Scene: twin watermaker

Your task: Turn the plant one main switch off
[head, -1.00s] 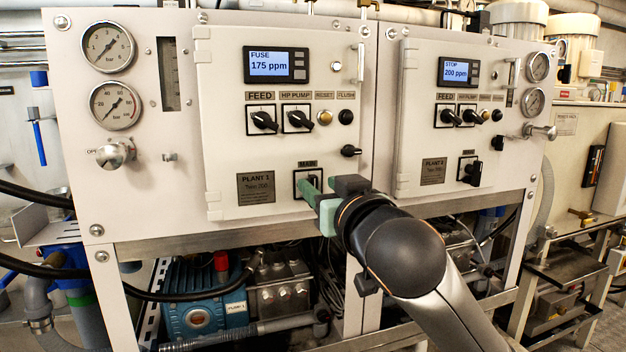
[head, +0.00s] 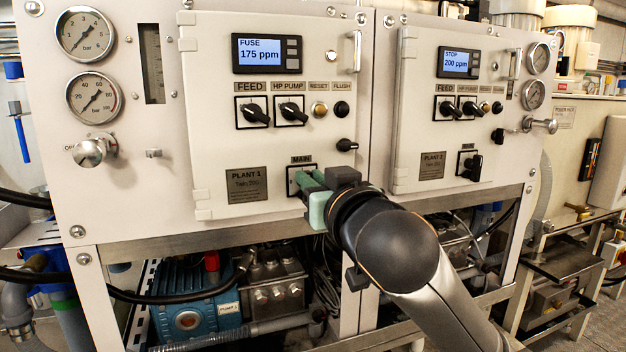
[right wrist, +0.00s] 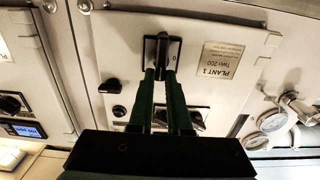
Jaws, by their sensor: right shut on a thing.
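The plant one main switch (head: 294,180) sits under the MAIN label at the lower right of the left panel door. In the head view its knob is mostly hidden by my right gripper (head: 312,181), whose pale green fingers reach it from the lower right. In the right wrist view the picture is upside down; the dark knob (right wrist: 156,49) stands in line with the fingers, with a "0" mark beside it. The right gripper (right wrist: 160,74) is shut on the knob. The knob's exact angle is hard to tell. My left gripper is not in view.
The PLANT 1 plate (head: 247,184) is left of the switch. Feed (head: 254,112) and HP pump (head: 290,111) knobs sit above, with a small black knob (head: 346,145) nearby. The plant two door (head: 412,120) is to the right. A blue pump (head: 190,312) stands below.

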